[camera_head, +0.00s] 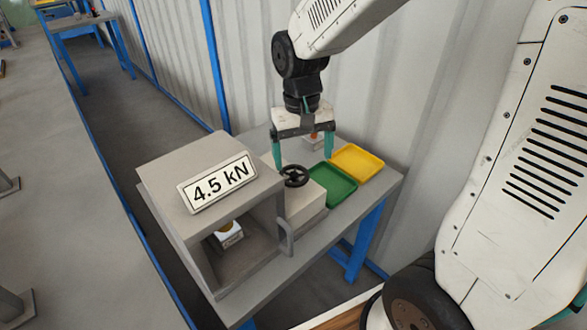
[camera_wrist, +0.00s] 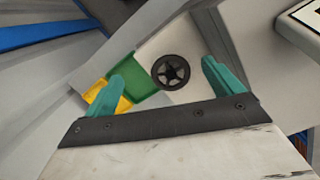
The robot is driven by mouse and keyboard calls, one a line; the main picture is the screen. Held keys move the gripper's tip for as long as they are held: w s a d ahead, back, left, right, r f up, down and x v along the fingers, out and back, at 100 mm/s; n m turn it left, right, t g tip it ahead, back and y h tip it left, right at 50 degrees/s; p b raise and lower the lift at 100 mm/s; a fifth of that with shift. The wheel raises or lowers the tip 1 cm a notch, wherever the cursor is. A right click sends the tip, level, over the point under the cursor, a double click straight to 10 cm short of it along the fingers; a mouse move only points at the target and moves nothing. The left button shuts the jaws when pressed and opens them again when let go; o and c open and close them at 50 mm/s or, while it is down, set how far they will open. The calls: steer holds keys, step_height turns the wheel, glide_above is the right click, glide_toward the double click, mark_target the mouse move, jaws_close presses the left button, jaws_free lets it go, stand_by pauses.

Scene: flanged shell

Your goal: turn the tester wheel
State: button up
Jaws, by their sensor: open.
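The tester wheel (camera_head: 294,176) is a small black spoked handwheel on top of a light grey block (camera_head: 306,203) beside the tester housing. It also shows in the wrist view (camera_wrist: 171,71), between my two fingers. My gripper (camera_head: 304,160) points down just above the wheel with its two teal fingers wide apart, one toward each side. Nothing is held. In the wrist view my gripper (camera_wrist: 170,82) frames the wheel a little off centre. I cannot tell the exact height of the fingertips over the wheel. The grey tester housing (camera_head: 165,170) bears a "4.5 kN" sign (camera_head: 218,183).
A green tray (camera_head: 334,185) and a yellow tray (camera_head: 357,162) lie right of the block on the grey table (camera_head: 275,292). A handle (camera_head: 287,238) juts from the housing's side. A corrugated wall stands behind.

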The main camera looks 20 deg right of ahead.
mark_target(294, 175)
steer(key=w, duration=0.2)
steer(key=w+m+t, duration=0.1)
steer(key=w, duration=0.1)
steer(key=shift+a+f, duration=0.1)
steer(key=shift+a, duration=0.1)
step_height(294, 175, down, 8)
steer(key=shift+s+r, duration=0.1)
steer(key=shift+r, duration=0.05)
steer(key=c, duration=1)
